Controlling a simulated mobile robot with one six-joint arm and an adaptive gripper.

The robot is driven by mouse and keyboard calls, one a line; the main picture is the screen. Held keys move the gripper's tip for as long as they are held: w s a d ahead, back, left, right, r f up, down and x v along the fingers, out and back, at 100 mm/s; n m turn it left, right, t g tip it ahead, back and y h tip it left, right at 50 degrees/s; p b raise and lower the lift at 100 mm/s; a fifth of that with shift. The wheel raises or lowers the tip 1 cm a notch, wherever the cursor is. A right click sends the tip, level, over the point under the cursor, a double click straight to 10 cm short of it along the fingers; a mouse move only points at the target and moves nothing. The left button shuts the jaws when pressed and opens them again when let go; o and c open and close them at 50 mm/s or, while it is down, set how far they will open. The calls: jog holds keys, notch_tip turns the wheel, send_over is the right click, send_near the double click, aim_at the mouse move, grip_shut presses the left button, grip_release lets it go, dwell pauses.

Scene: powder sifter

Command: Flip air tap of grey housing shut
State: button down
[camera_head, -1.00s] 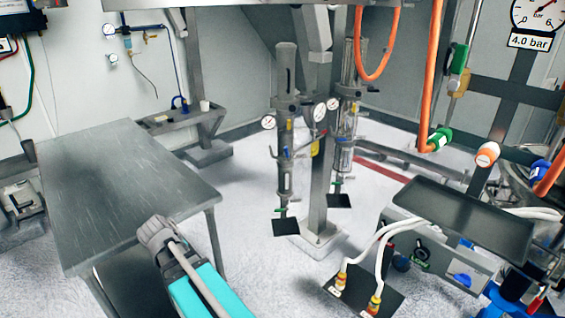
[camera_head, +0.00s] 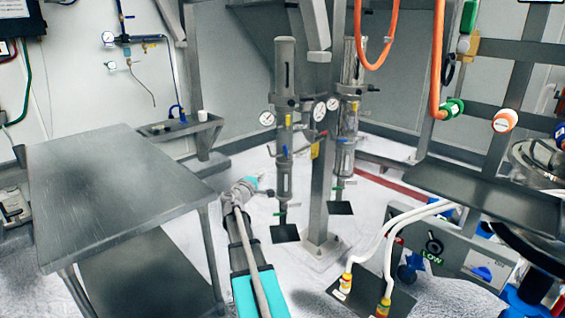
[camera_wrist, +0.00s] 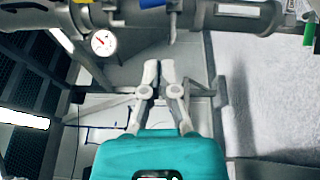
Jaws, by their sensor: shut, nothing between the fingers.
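The grey housing (camera_head: 284,65) is the opaque upright column left of the post. In the wrist view the housing (camera_wrist: 235,15) lies across the top. It carries a yellow lever (camera_head: 288,122), a blue lever (camera_head: 284,150) and a small green handle (camera_head: 284,206). I cannot tell which is the air tap. In the wrist view a blue handle (camera_wrist: 152,3) and a pale lever (camera_wrist: 172,27) are near my gripper (camera_wrist: 159,66). My gripper is shut and empty, apart from the housing. In the head view it is low left of the housing, its fingertips unclear.
A clear-bodied sifter (camera_head: 350,75) stands close to the right of the post (camera_head: 326,165). A pressure gauge (camera_head: 266,118) sticks out left of the grey housing. A steel table (camera_head: 110,185) is at the left, and a control box (camera_head: 455,245) at the right.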

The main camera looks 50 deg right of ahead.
aim_at(285, 150)
jog(key=shift+s+d+r+n+t+h+b, duration=0.15)
jog(key=shift+d+n, duration=0.3)
jog(key=shift+d, duration=0.45)
jog(key=shift+d+f+n+t+h+b, duration=0.1)
jog(key=shift+d+n+t+h+b, duration=0.25)
jog(key=shift+d, duration=0.55)
jog(key=shift+d+r, duration=0.1)
jog(key=p+x, duration=0.1)
jog(key=x, duration=0.6)
jog(key=p+x, duration=0.1)
jog(key=x, duration=0.5)
jog(key=shift+d, duration=0.4)
